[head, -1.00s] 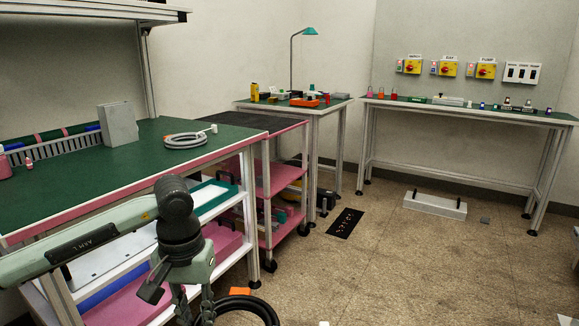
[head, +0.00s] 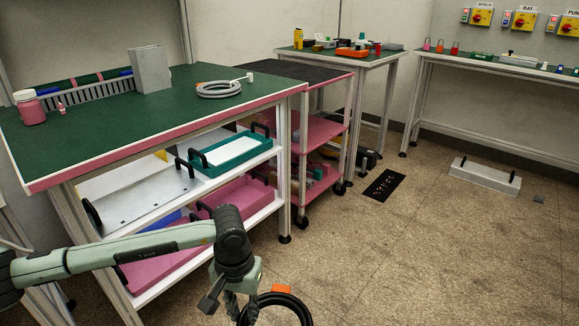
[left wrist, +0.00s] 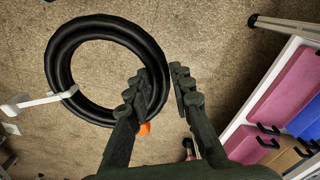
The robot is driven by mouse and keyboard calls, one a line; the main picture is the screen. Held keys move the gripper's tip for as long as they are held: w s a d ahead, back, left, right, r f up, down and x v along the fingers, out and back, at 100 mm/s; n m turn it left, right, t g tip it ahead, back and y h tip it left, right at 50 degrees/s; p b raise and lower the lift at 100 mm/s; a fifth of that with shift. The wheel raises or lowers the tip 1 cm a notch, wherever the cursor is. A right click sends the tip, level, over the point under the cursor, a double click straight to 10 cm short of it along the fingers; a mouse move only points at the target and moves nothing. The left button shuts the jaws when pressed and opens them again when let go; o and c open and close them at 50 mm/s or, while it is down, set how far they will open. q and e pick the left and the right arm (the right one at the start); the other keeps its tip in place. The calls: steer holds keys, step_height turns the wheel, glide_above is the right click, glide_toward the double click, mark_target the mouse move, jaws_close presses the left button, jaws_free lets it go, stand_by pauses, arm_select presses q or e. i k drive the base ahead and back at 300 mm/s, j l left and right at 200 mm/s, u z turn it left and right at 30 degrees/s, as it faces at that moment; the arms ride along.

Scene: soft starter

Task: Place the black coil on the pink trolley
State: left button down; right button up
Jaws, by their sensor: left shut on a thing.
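The black coil (head: 299,303) hangs low in front of me at the bottom edge of the head view, partly cut off, with an orange patch on it. In the left wrist view the black coil (left wrist: 56,65) is a thick ring above the speckled floor. My left gripper (left wrist: 160,84) is shut on the coil's near side; its fingers hide part of the ring. In the head view the left gripper (head: 240,307) is partly cut off. The pink trolley (head: 322,130), with pink shelves and a dark top, stands beyond the green bench's right end. My right gripper is not in view.
The green-topped bench (head: 110,118) fills the left, with a grey cable coil (head: 219,90) on top and trays (head: 235,152) on its shelves. A black floor mat (head: 384,185) and a pale block (head: 484,174) lie right of the trolley.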

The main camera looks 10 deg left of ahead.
mark_target(270, 71)
steer(key=i+l, duration=0.2)
steer(key=i, duration=0.3)
steer(key=i+l, duration=0.2)
steer(key=i, duration=0.25)
steer(key=i+l, duration=0.25)
steer(key=i, duration=0.25)
steer(key=i+l, duration=0.2)
steer(key=i, duration=0.25)
steer(key=i+l, duration=0.2)
steer(key=i, duration=0.3)
